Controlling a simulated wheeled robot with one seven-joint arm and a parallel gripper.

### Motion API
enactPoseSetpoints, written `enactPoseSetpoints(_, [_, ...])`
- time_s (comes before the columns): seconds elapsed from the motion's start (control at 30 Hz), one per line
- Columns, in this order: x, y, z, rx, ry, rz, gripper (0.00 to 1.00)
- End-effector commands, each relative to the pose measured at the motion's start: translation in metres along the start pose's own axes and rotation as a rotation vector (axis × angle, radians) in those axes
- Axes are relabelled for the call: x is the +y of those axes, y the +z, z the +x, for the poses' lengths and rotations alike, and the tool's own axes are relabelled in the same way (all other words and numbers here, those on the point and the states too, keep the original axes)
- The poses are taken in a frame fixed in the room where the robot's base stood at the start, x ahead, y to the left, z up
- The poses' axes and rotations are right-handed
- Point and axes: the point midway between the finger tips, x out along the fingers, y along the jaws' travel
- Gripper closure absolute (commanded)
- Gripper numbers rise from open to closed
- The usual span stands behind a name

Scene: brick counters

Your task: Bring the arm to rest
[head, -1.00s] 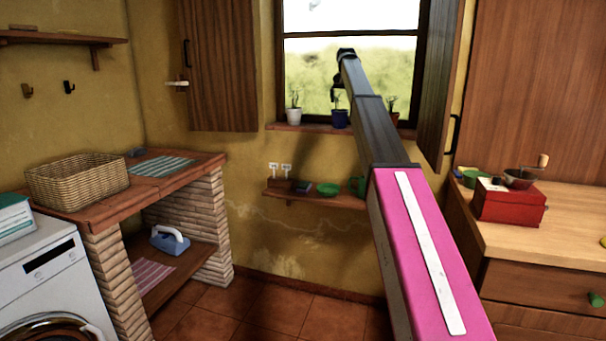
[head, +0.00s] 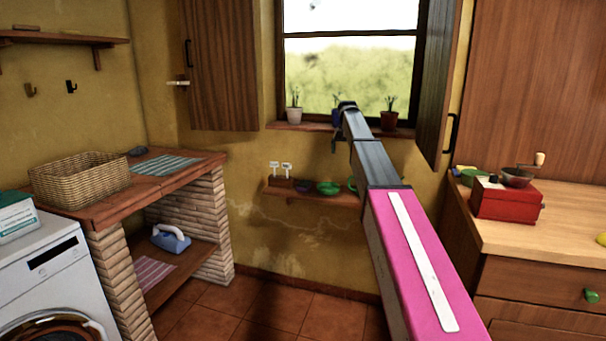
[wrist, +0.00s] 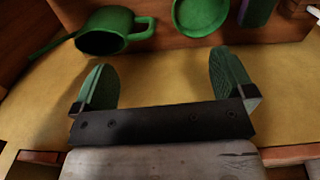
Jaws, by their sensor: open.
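My arm (head: 413,262), pink with a white strip and a dark far section, reaches forward from the lower right in the head view. Its end is in front of the window sill and overlaps a blue pot. My gripper (wrist: 163,78) shows in the wrist view with its two green-padded fingers wide apart and nothing between them. In the head view the fingers cannot be made out.
A small wall shelf (head: 335,198) with a green bowl (head: 328,188) lies below the window. Potted plants stand on the sill (head: 300,127). A brick counter (head: 85,210) with a basket is at left, a wooden counter (head: 520,228) with a red grinder (head: 505,200) at right. The floor between is clear.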

Motion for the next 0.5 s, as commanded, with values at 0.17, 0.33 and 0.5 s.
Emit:
enactPoseSetpoints(0.17, [0.017,0.066,0.099,-0.004,0.001,-0.038,0.00])
enactPoseSetpoints(0.33, [0.032,0.123,0.174,-0.003,0.000,-0.073,0.00])
enactPoseSetpoints(0.5, [0.049,0.186,0.241,-0.002,0.000,-0.108,0.00])
